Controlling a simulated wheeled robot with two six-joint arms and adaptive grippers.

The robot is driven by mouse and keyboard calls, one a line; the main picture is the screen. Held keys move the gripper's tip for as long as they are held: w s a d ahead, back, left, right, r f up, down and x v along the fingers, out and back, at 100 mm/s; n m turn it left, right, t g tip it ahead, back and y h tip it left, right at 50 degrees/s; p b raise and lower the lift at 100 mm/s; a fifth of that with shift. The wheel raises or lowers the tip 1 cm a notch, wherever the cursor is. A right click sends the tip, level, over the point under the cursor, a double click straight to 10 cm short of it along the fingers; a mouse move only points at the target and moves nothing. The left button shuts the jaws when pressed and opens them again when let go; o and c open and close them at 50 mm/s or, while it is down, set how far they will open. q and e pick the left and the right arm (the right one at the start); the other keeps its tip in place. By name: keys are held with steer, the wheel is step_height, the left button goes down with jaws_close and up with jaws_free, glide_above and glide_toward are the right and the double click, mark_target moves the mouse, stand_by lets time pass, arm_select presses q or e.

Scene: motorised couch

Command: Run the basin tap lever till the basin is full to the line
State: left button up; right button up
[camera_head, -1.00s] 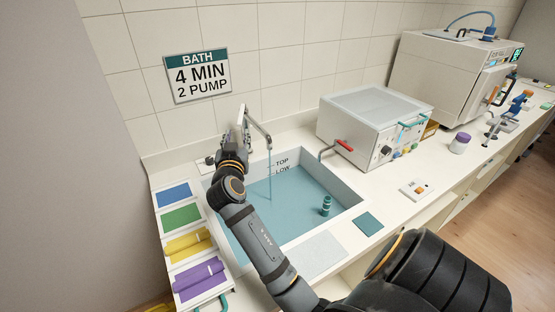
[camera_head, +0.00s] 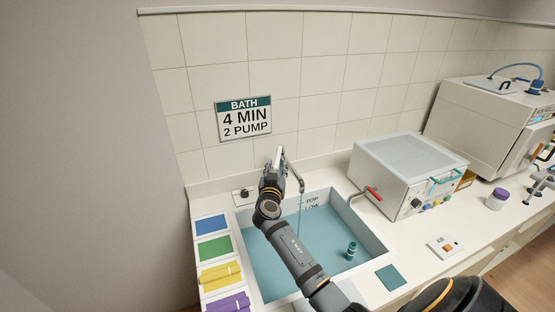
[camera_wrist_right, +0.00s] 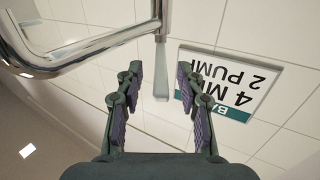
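The basin (camera_head: 377,243) holds blue water (camera_head: 275,262). The words TOP and LOW mark its back wall (camera_head: 312,202); the water surface lies close below LOW. A thin stream falls from the chrome tap spout (camera_head: 300,184). The pale tap lever (camera_head: 279,156) stands up behind my right gripper (camera_head: 279,168). In the right wrist view the gripper (camera_wrist_right: 160,75) is open, with the lever (camera_wrist_right: 161,75) between its fingers and visible gaps on both sides. The chrome spout (camera_wrist_right: 85,50) crosses the upper left there. My left gripper is out of view.
A small teal ribbed object (camera_head: 351,250) is in the basin. Blue, green, yellow and purple places (camera_head: 214,247) line the left. A wall sign (camera_head: 244,119) reads BATH, 4 MIN, 2 PUMP.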

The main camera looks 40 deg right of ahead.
mark_target(278, 157)
steer(key=shift+x, duration=1.15)
steer(key=shift+c, duration=0.4)
jaws_close()
